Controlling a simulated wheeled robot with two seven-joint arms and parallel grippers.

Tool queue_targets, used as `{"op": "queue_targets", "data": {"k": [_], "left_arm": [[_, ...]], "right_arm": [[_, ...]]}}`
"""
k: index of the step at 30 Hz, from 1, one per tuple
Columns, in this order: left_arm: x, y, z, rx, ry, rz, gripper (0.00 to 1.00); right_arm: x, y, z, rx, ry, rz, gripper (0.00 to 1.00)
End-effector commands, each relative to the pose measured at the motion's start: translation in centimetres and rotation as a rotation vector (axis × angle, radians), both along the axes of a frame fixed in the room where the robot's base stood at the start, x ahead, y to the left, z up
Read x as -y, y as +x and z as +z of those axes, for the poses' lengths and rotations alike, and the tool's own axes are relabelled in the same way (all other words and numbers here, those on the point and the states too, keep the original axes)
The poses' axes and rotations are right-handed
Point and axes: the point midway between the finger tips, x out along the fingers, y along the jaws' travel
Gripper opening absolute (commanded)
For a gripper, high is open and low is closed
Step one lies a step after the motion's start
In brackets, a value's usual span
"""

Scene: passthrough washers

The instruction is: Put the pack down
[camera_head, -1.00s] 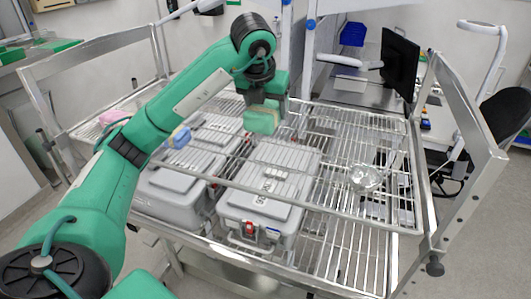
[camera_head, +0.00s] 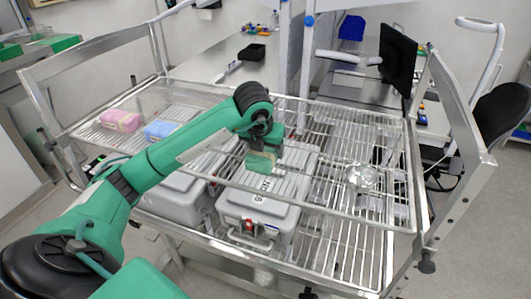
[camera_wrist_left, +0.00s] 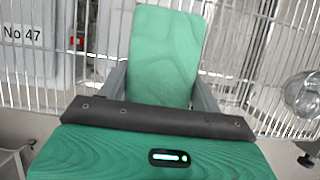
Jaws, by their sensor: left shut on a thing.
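The green pack (camera_head: 259,164) hangs below my left gripper (camera_head: 264,153) in the head view, above the front middle of the upper wire shelf (camera_head: 325,197). In the left wrist view the same pack (camera_wrist_left: 165,55) sits between the grey fingers (camera_wrist_left: 160,92), which are shut on it from both sides. I cannot tell whether the pack's underside touches the wires. My right gripper is not in view.
A pink pack (camera_head: 120,120) and a blue pack (camera_head: 160,130) lie on the shelf at the left. A clear glass bowl (camera_head: 362,177) stands on its right part. Grey lidded cases (camera_head: 258,211) are underneath. Wires between the green pack and bowl are bare.

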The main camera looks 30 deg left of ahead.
Motion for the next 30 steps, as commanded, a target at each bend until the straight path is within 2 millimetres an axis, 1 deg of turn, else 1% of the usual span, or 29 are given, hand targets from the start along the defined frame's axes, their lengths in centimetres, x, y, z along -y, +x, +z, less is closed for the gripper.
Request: {"op": "queue_targets", "data": {"k": [1,6,17,18,20,21,30], "left_arm": [[0.0,0.0,-0.5,-0.003,0.0,0.0,0.35],[0.0,0.0,-2.2,-0.001,0.001,0.0,0.35],[0.0,0.0,-2.6,0.001,0.0,0.0,0.35],[0.0,0.0,-2.6,0.0,0.0,0.0,0.71],[0.0,0.0,-2.6,0.0,0.0,0.0,0.83],[0.0,0.0,-2.6,-0.001,0.0,0.0,0.87],[0.0,0.0,-2.4,-0.001,0.0,0.0,0.87]], "right_arm": [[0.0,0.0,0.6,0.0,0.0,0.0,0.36],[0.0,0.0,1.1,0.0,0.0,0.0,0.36],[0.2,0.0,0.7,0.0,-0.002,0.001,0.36],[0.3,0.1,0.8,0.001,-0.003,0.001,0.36],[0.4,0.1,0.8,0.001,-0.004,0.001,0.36],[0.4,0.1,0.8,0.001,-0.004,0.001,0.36],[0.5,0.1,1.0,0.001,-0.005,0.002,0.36]]}}
